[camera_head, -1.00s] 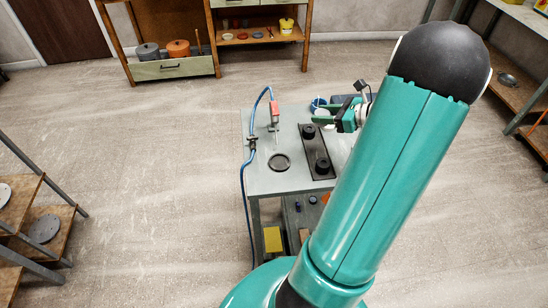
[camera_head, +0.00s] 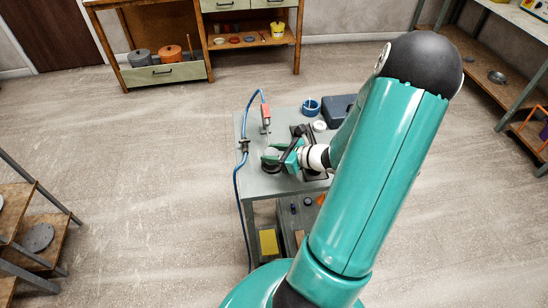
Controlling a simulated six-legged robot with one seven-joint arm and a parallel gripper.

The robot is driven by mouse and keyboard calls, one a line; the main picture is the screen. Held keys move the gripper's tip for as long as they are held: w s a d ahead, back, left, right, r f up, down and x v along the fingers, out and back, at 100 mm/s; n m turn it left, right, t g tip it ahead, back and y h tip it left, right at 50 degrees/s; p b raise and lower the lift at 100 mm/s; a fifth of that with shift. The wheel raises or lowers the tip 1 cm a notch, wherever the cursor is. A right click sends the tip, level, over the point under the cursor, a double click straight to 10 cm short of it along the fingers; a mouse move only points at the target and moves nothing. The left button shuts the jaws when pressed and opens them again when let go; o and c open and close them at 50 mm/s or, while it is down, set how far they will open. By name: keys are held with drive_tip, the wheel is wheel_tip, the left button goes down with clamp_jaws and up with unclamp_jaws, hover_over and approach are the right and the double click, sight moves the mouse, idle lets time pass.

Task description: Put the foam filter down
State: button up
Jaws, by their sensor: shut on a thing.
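My gripper (camera_head: 273,157), with green fingers, is over the front left part of the grey metal table (camera_head: 252,186). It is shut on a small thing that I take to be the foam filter. The fingers and the small scale hide most of it, so I cannot make out its shape. The dark round ring seen earlier on the tabletop is now mostly hidden behind my gripper. I cannot tell whether the held thing touches the ring or the tabletop.
A red-handled tool (camera_head: 265,113) with a blue hose (camera_head: 240,165) stands at the table's left. A blue bowl (camera_head: 311,106), a white round piece (camera_head: 319,126) and a dark case (camera_head: 338,108) are at the back. A yellow block (camera_head: 268,242) lies on the lower shelf.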

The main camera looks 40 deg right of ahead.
drive_tip(key=shift+d+f, duration=0.1)
drive_tip(key=shift+f, duration=1.2)
drive_tip(key=o, duration=0.9)
drive_tip(key=shift+f, duration=0.1)
drive_tip(key=shift+o, duration=0.2)
